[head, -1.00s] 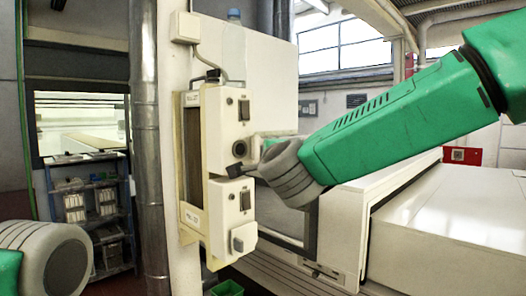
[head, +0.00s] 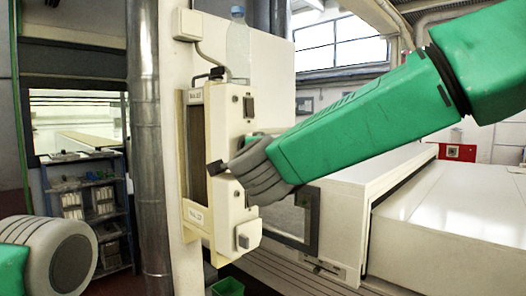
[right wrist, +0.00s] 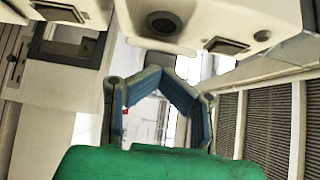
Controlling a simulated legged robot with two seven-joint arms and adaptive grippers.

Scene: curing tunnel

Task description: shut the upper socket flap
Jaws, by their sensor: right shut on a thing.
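The upper socket unit (head: 227,100) is a cream box on the panel at centre-left of the head view, with a dark switch. My right gripper (head: 232,155) is at its lower front and hides the socket and flap there. In the right wrist view the round dark socket opening (right wrist: 163,22) shows uncovered. The pale edge of the upper socket flap (right wrist: 160,46) appears just below it. The blue-padded fingers of my right gripper converge at this edge and are shut on it; the exact contact is unclear. My left gripper is out of view; only my left wrist shows.
A metal pipe (head: 146,150) runs at left, a blue shelf (head: 90,200) behind. A white machine housing (head: 440,220) fills the right.

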